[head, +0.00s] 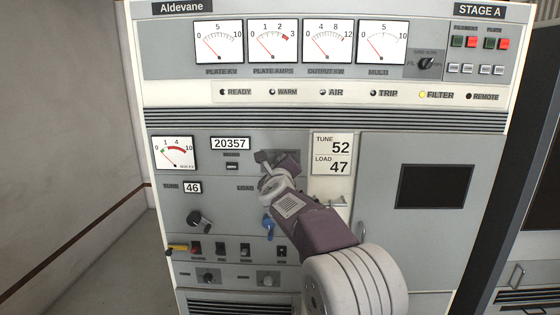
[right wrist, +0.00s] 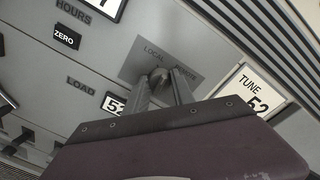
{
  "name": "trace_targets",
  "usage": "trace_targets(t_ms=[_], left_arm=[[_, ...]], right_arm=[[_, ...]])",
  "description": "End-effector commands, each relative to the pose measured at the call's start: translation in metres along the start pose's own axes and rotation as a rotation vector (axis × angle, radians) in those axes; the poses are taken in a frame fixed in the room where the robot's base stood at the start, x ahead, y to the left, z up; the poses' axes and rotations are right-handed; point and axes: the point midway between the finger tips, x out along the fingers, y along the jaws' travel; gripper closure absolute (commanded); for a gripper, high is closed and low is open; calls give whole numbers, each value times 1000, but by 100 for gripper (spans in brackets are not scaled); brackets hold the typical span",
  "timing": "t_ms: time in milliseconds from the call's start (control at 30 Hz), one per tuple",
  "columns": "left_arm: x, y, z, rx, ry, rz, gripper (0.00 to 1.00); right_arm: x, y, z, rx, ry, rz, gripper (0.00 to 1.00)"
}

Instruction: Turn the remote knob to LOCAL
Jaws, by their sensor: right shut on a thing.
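The remote knob (right wrist: 158,77) is a small dark knob on a grey plate (right wrist: 135,66) labelled LOCAL at left and REMOTE at right. My right gripper (right wrist: 165,84) is shut on the knob, one finger on each side of it. Which label the knob points to cannot be told, as the fingers cover most of it. In the head view my right gripper (head: 271,161) reaches the panel left of the TUNE 52 / LOAD 47 card and hides the knob. My left gripper is not in view.
On the cabinet, the FILTER lamp (head: 422,95) glows yellow and the REMOTE lamp (head: 469,97) looks dark. A blue-handled knob (head: 268,227) and a black tuning knob (head: 199,219) stick out below. A door handle (head: 362,231) stands right of my arm.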

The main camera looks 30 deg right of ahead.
Motion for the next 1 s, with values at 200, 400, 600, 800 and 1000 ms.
trace_targets(t_ms=[200,400,600,800,1000], left_arm=[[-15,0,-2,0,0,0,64],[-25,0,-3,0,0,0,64],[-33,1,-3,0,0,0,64],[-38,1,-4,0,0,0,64],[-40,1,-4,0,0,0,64]], right_arm=[[0,0,2,-205,12,2,100],[0,1,2,-379,21,2,100],[0,2,2,-519,29,0,100],[0,3,1,-617,34,0,100],[0,3,0,-670,37,-1,100]])
